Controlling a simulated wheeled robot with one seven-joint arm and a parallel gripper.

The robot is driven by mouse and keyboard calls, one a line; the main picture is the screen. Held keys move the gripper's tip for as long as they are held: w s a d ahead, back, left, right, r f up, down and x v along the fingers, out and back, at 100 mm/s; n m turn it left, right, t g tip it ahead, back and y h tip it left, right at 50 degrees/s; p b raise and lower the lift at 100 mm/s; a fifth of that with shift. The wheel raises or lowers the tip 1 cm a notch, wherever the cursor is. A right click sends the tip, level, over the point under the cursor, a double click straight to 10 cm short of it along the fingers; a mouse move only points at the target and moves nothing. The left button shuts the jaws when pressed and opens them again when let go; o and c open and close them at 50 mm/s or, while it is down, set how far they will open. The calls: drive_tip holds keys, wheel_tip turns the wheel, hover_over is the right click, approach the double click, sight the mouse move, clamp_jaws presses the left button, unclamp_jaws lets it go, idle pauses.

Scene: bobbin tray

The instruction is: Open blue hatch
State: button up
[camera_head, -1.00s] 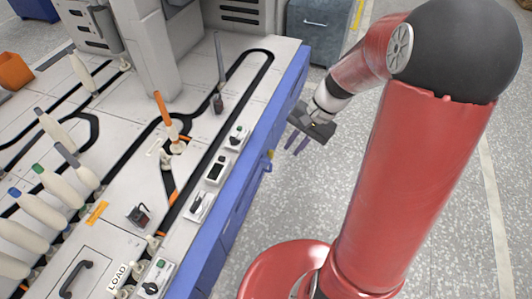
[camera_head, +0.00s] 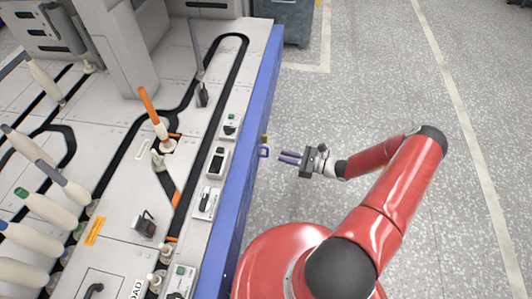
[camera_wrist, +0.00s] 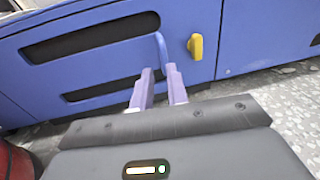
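The blue hatch (camera_wrist: 125,45) is a blue side panel of the machine with dark slots, seen in the wrist view; it looks shut. Its blue loop handle (camera_wrist: 162,50) stands out near the panel's right edge and also shows in the head view (camera_head: 264,152). A yellow latch (camera_wrist: 195,46) sits right of the handle. My gripper (camera_head: 281,158) is open, its purple fingers pointing left at the handle. In the wrist view the fingertips (camera_wrist: 159,70) are apart, just below the handle. The fingers look empty; whether they touch the handle I cannot tell.
The white machine top (camera_head: 115,180) carries black tracks, bobbins and small switch boxes along its blue edge (camera_head: 255,110). The speckled floor (camera_head: 380,90) right of the machine is clear. A dark cabinet (camera_head: 297,22) stands at the back.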

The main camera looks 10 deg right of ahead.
sight(268, 156)
drive_tip(key=shift+m+t, duration=0.5)
drive_tip(key=shift+m, duration=0.1)
drive_tip(key=x, duration=0.5)
drive_tip(key=f+x, duration=0.1)
drive_tip(key=x, duration=0.1)
drive_tip(key=shift+w+a+f, duration=0.1)
drive_tip(key=shift+w+a, duration=0.2)
drive_tip(key=shift+c, duration=0.4)
clamp_jaws()
